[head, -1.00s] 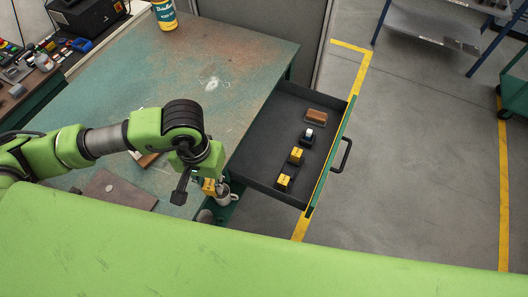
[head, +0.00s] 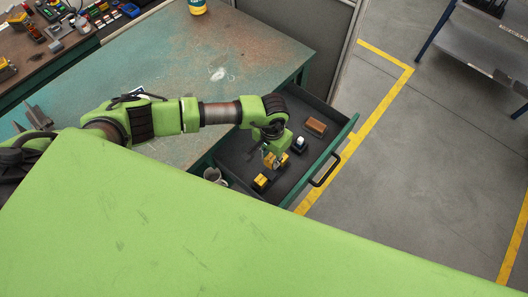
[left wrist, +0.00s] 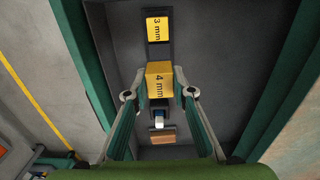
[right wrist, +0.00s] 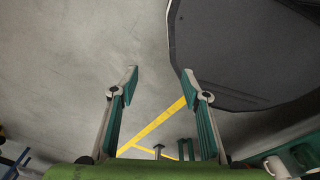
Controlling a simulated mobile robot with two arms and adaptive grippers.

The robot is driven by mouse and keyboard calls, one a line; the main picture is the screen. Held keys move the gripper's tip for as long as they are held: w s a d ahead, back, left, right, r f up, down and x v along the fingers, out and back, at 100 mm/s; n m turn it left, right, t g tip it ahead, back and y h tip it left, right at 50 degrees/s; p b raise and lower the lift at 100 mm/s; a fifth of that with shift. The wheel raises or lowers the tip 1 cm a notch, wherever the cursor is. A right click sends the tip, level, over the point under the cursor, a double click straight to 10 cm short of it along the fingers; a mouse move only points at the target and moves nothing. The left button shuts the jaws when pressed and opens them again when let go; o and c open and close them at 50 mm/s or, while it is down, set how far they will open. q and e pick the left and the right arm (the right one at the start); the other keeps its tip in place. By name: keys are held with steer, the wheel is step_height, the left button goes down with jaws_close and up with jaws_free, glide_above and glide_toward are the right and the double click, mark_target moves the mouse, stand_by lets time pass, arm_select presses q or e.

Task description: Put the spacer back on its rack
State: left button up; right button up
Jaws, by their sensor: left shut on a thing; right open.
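My left gripper (left wrist: 160,84) is shut on a yellow spacer marked 4 mm (left wrist: 159,80). In the head view the left gripper (head: 271,154) hangs over the open drawer (head: 234,146), among small black holders. On the other side is a black holder with a white top (head: 300,143). The held spacer hides what is under it, so I cannot tell whether it touches a holder. My right gripper (right wrist: 165,83) is open and empty.
A brown block (head: 316,127) lies at the drawer's far end. The drawer front with its black handle (head: 325,170) stands out over clear floor. A mug (head: 214,175) is by the drawer's near side. The bench top (head: 250,60) is mostly bare. A dark rounded surface (right wrist: 240,50) is near my right gripper.

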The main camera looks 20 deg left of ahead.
arm_select(q)
steer(key=shift+w+d+f, duration=0.15)
steer(key=shift+w+d, duration=0.05)
steer(key=shift+w, duration=0.05)
steer(key=shift+d+f, duration=0.1)
steer(key=shift+f, duration=0.3)
steer(key=shift+a+f+b, duration=0.2)
steer(key=shift+b, duration=0.1)
steer(key=shift+f+b, duration=0.3)
steer(key=shift+f, duration=0.25)
steer(key=shift+d+f+b, duration=0.1)
steer(key=shift+f+b, duration=0.35)
steer(key=shift+f, duration=0.75)
steer(key=shift+f+b, duration=0.9)
steer(key=shift+b, duration=0.4)
arm_select(e)
steer(key=f, duration=0.3)
steer(key=a+f, duration=0.1)
steer(key=shift+s+f, duration=0.25)
steer(key=shift+s, duration=0.05)
